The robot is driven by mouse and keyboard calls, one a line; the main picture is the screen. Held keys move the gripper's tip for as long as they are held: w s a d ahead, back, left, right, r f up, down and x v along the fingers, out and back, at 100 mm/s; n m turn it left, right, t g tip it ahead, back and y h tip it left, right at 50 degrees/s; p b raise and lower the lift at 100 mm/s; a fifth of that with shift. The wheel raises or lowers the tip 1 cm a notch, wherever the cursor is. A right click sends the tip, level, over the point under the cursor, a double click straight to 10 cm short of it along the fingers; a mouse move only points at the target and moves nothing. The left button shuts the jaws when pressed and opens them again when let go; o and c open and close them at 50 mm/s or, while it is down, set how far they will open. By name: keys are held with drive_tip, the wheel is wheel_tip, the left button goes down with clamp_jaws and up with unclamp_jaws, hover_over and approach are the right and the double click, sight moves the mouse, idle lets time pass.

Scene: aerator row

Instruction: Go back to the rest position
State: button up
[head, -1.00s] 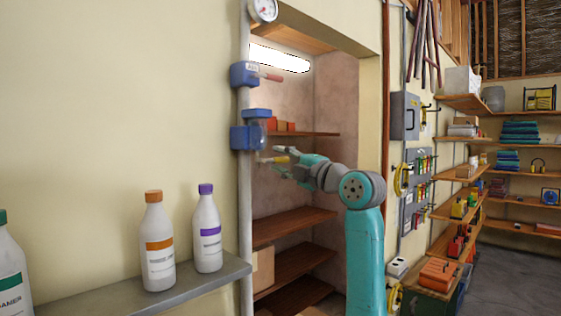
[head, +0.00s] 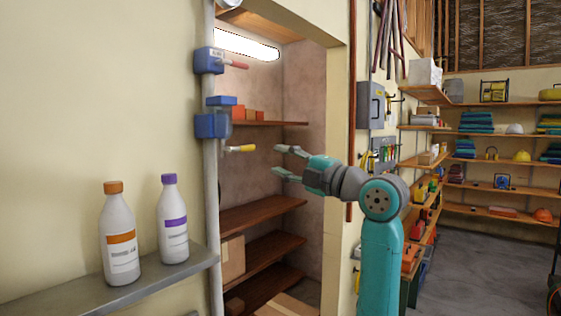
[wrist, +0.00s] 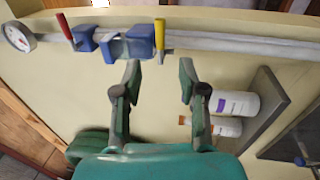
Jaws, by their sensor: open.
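My gripper (head: 284,161) is open and empty in the head view, to the right of the pipe and apart from it. In the wrist view, the open fingers of my gripper (wrist: 158,80) point toward the pipe (wrist: 225,41). A valve with a yellow handle (head: 240,148) sits on the pipe, and its handle sticks out to the right toward my gripper with a gap between. The yellow handle also shows in the wrist view (wrist: 160,36). Above it is a blue valve with a red handle (head: 234,64), also in the wrist view (wrist: 65,26).
A grey shelf (head: 95,293) at the lower left holds a bottle with an orange cap (head: 119,235) and one with a purple cap (head: 172,220). An alcove with wooden shelves (head: 258,214) lies behind my gripper. Open floor (head: 470,265) lies to the right.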

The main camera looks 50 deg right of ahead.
idle(0.4)
